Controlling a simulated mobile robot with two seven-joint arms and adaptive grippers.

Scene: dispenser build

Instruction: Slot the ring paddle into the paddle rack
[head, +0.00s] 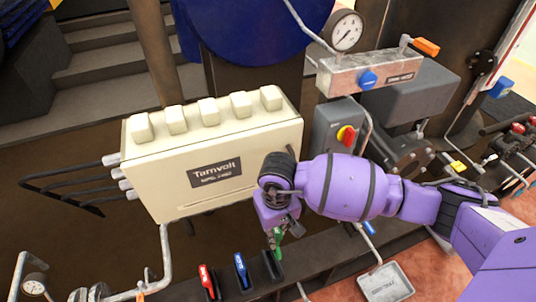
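My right gripper (275,238) comes in on the purple arm from the right and points down in front of the cream box. A green piece (279,238), which looks like the ring paddle's handle, is at its fingertips, and the gripper looks shut on it. The gripper hides most of it, and no ring can be made out. Just below is a black upright slot (272,266) of what looks like the paddle rack. A red paddle (208,282) and a blue paddle (241,270) stand in the row to its left. Whether the green piece is in the slot, I cannot tell. My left gripper is not in view.
The cream Turnvolt box (213,160) stands close behind the gripper. A grey tray (385,284) lies at lower right. Pipes (165,255) rise at lower left.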

